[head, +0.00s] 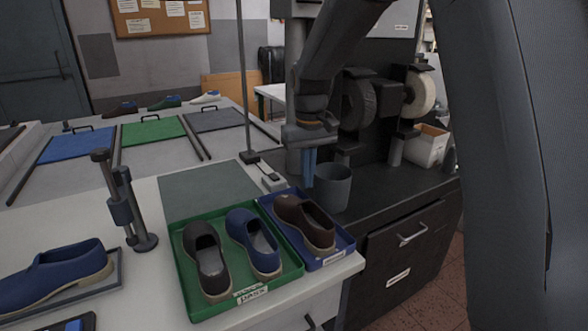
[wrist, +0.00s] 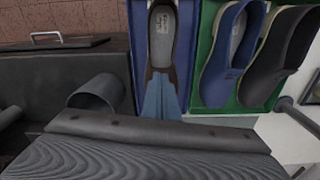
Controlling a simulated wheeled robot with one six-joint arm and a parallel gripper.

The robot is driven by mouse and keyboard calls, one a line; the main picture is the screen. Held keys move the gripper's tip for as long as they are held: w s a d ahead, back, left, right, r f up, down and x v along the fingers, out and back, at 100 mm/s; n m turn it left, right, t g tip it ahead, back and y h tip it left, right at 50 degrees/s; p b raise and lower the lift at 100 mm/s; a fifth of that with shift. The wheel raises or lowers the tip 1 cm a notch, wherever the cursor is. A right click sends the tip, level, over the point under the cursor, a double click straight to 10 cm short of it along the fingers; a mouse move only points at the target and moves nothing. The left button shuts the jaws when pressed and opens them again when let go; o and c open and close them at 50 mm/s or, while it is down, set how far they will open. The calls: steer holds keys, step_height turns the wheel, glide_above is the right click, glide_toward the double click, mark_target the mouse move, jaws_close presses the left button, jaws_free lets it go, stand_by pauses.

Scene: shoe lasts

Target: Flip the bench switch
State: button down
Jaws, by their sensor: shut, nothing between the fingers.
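What looks like the bench switch is a small pale grey box (head: 273,183) on the white bench top, behind the blue tray, in the head view. Its lever position is too small to tell. My gripper (head: 308,184) points down, its blue fingers shut and empty, to the right of the box and in front of the grey bin. The switch is not visible in the wrist view.
A blue tray (head: 336,252) holds a brown shoe (head: 304,222). A green tray (head: 186,286) holds a black and a blue shoe. A grey bin (head: 333,190) stands by the dark machine cabinet. A thin pole (head: 243,80) rises behind the box, and a stand (head: 123,205) is at left.

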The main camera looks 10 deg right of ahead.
steer(key=s+d+f+m, duration=0.1)
steer(key=s+d+f, duration=0.1)
steer(key=s, duration=0.6)
steer(key=s+d+f+m, duration=0.1)
steer(key=s+d+f, duration=0.2)
steer(key=s, duration=0.5)
steer(key=s+d+f, duration=0.2)
steer(key=s, duration=0.6)
steer(key=shift+s+d+f+m+t, duration=0.25)
steer(key=shift+d+f+m+t, duration=0.05)
steer(key=shift+f+m, duration=0.1)
